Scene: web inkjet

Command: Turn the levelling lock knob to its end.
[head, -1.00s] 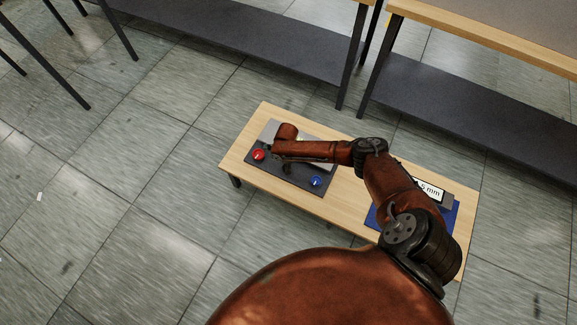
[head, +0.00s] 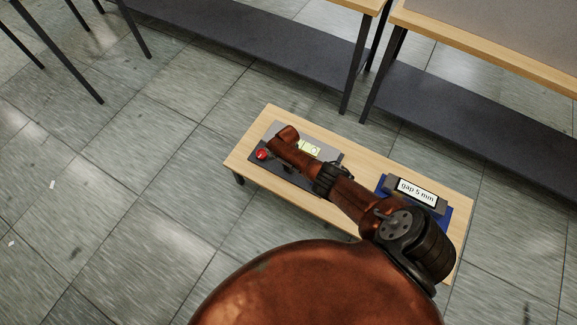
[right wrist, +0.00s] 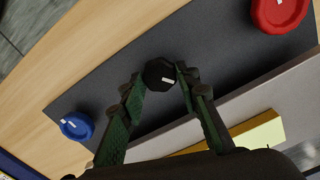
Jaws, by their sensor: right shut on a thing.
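In the right wrist view a black knob (right wrist: 158,76) with a small white mark stands on a dark plate (right wrist: 220,50). My right gripper (right wrist: 161,76) has its two green-padded fingers on either side of it and is shut on it. A red knob (right wrist: 280,12) is at the upper right and a blue knob (right wrist: 77,126) at the lower left, both with white marks. In the head view the red knob (head: 262,155) shows left of my arm. The black and blue knobs are hidden there by my right arm. My left gripper is not in view.
A yellow level vial (head: 309,148) lies on the grey part of the panel. A display reading "gap 5 mm" (head: 416,191) stands at the right of the wooden bench (head: 243,143). Larger tables with dark lower shelves (head: 250,38) stand behind. The tiled floor at left is open.

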